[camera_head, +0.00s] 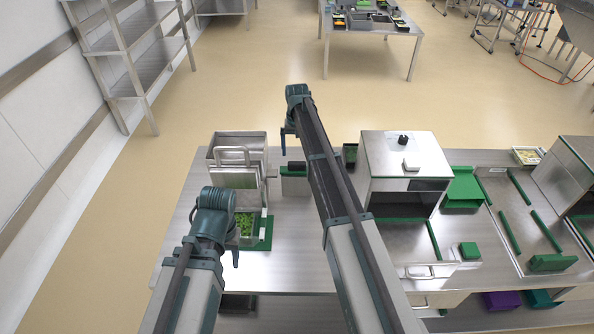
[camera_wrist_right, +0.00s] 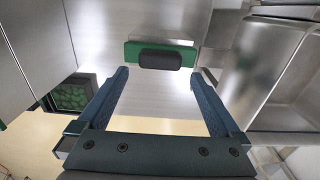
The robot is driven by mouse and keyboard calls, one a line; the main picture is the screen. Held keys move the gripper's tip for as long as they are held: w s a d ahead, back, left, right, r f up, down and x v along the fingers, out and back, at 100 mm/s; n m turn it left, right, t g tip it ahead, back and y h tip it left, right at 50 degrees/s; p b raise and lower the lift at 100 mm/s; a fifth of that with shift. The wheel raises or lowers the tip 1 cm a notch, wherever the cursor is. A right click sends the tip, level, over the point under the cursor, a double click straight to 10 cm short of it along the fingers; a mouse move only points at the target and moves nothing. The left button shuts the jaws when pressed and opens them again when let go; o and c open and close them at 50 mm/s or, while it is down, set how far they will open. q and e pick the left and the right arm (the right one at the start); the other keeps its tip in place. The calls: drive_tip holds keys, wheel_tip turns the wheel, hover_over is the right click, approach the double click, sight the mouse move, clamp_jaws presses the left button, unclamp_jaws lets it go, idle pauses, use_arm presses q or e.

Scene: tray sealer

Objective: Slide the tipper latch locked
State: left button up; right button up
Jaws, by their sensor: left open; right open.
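A green block with a black rounded handle (camera_head: 296,167), which looks like the tipper latch, sits on the table just right of the steel tipper (camera_head: 238,140). The handle also shows in the right wrist view (camera_wrist_right: 160,60), lying across a green plate. My right gripper (camera_head: 287,128) is open above and beyond the block; in its wrist view the handle lies ahead of the gap between the fingers, apart from both. My left gripper (camera_head: 215,236) is open and empty over the front of the tipper, beside a container of green pieces (camera_head: 246,228). Its fingers are partly hidden.
A steel box-shaped machine (camera_head: 405,160) stands right of my right arm. Green rails and a green tray (camera_head: 463,188) lie further right.

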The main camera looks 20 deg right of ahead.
sight(297, 163)
wheel_tip(297, 163, down, 7)
drive_tip(key=b, duration=0.5)
drive_tip(key=shift+r+b, duration=0.1)
drive_tip(key=shift+b, duration=0.25)
drive_tip(key=shift+c, duration=0.3)
